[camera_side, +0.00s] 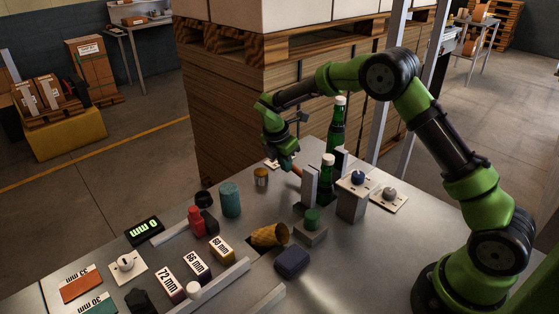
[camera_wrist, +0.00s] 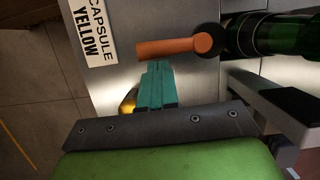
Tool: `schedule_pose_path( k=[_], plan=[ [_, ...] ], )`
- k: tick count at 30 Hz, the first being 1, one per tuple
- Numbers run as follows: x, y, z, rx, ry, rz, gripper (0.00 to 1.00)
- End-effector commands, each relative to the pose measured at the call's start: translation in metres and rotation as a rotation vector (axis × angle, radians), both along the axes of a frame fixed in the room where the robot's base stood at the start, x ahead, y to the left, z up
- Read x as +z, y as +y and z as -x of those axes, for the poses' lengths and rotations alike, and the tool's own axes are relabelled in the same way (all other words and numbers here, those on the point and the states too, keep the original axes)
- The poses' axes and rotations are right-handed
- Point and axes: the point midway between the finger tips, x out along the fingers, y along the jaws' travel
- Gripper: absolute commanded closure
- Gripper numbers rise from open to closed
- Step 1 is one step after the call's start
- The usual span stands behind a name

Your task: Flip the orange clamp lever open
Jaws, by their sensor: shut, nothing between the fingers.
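The orange clamp lever (camera_wrist: 172,47) lies across the wrist view, its round pivot end at the right beside a dark green bottle (camera_wrist: 275,35). In the side view a small part of the lever (camera_side: 291,168) shows by the clamp post (camera_side: 309,186), next to the green bottle (camera_side: 327,178). My gripper (camera_wrist: 158,66) has teal fingers, shut together and empty. Its tips are at the lower edge of the lever's handle; whether they touch it I cannot tell. In the side view my gripper (camera_side: 285,162) is low over the table at the lever's left.
A second green bottle (camera_side: 338,125) stands behind the clamp. A "CAPSULE YELLOW" label (camera_wrist: 88,30) lies left of the lever.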

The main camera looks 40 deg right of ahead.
Motion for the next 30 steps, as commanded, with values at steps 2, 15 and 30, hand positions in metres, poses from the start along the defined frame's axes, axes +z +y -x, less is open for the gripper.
schedule_pose_path(
  k=[2, 15, 30],
  plan=[
    [0.000, -0.001, -0.001, -0.010, 0.000, 0.000, 1.00],
    [0.000, -0.005, -0.003, -0.094, 0.000, 0.001, 1.00],
    [-0.001, -0.025, -0.009, -0.440, 0.000, 0.001, 1.00]
  ],
)
